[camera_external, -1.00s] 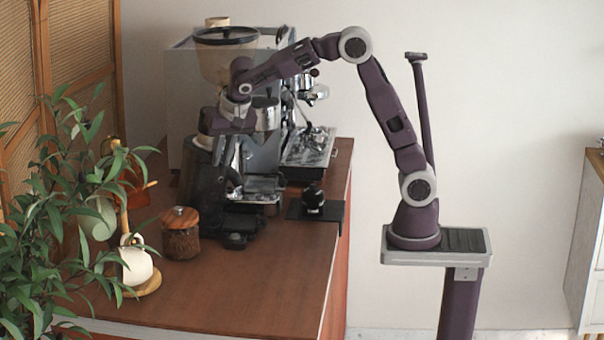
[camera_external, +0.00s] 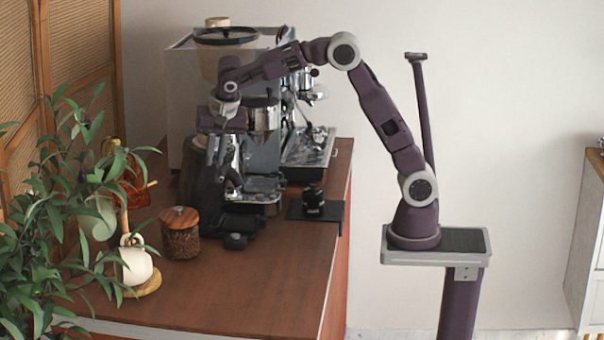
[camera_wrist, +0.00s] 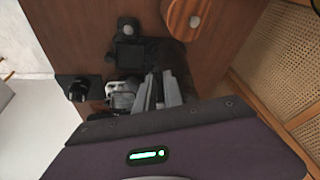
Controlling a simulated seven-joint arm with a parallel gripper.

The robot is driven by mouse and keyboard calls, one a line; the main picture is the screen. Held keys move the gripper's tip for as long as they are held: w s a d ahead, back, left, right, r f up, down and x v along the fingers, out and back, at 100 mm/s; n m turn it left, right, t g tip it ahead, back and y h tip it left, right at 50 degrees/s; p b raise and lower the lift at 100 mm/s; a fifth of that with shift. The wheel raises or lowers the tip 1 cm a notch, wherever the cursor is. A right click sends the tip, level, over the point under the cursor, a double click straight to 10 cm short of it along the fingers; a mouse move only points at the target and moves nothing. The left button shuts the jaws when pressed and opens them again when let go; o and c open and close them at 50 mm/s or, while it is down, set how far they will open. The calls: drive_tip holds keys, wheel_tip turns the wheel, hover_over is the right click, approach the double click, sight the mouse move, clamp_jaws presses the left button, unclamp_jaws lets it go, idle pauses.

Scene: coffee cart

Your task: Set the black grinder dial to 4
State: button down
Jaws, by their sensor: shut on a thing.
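The black grinder (camera_external: 208,185) stands on the counter, with a clear hopper (camera_external: 208,62) above. In the wrist view its black body (camera_wrist: 172,55) lies beyond my fingers. My gripper (camera_external: 216,152) points down at the grinder's upper part. In the wrist view my two grey fingers (camera_wrist: 159,76) are close together against the dark grinder. They are shut on what seems to be the dial, which my fingers and hand hide. I cannot read its numbers or its setting.
A silver espresso machine (camera_external: 262,155) stands behind the grinder. A wooden-lidded jar (camera_external: 181,238) stands left of the grinder's foot. A black tamper (camera_external: 313,197) sits on a dark mat at right. A plant (camera_external: 60,220) fills the left front.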

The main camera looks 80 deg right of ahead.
drive_tip(key=w+m, duration=0.1)
drive_tip(key=m, duration=0.1)
drive_tip(key=w+m+g, duration=0.1)
drive_tip(key=shift+w+a+r, duration=0.3)
drive_tip(key=shift+w+r, duration=0.05)
drive_tip(key=c, duration=1.5)
unclamp_jaws()
drive_tip(key=shift+o, duration=0.2)
drive_tip(key=v, duration=0.7)
